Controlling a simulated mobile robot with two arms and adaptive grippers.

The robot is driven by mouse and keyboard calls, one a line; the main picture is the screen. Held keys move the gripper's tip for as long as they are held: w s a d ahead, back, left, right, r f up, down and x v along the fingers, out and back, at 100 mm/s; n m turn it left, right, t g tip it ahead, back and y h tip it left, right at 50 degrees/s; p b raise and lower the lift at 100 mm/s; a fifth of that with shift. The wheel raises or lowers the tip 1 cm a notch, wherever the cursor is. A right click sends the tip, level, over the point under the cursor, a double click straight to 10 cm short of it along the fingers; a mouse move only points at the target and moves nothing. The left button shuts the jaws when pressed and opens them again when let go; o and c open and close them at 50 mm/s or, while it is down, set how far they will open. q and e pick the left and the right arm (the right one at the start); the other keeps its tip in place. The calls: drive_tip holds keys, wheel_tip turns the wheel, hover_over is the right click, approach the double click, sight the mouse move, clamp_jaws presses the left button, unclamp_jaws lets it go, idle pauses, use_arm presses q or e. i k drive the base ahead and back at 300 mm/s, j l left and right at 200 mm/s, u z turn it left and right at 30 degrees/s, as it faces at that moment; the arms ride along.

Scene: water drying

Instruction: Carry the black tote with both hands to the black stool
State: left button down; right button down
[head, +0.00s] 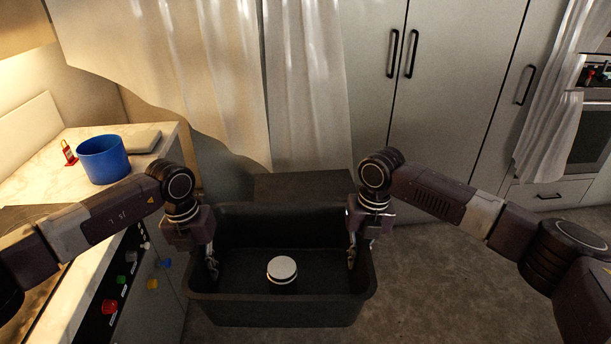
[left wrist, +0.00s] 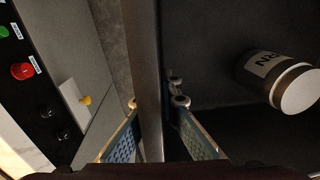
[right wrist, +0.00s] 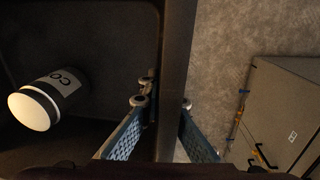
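The black tote (head: 290,312) is open-topped and level in front of me in the head view. A jar with a white lid (head: 282,270) stands inside; it also shows in the left wrist view (left wrist: 275,75) and the right wrist view (right wrist: 48,100). My left gripper (head: 211,265) is shut on the tote's left wall, one finger on each side. My right gripper (head: 352,255) is shut on its right wall the same way. A dark flat-topped block (head: 303,187) is directly behind the tote; it may be the black stool. What is under the tote is hidden.
A counter (head: 95,245) with a blue pot (head: 102,160) stands close on the left, with coloured knobs (head: 109,306) on its front. Tall cabinets (head: 455,100) and white curtains (head: 305,90) line the back. Floor (head: 450,280) is clear on the right.

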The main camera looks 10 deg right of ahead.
sight(304, 185)
drive_tip(key=i+l, duration=0.15)
drive_tip(key=i, duration=0.4)
drive_tip(key=i+l, duration=0.15)
drive_tip(key=i, duration=0.35)
drive_tip(key=i+l, duration=0.1)
drive_tip(key=i, duration=0.45)
drive_tip(key=i+l, duration=0.15)
drive_tip(key=i, duration=0.4)
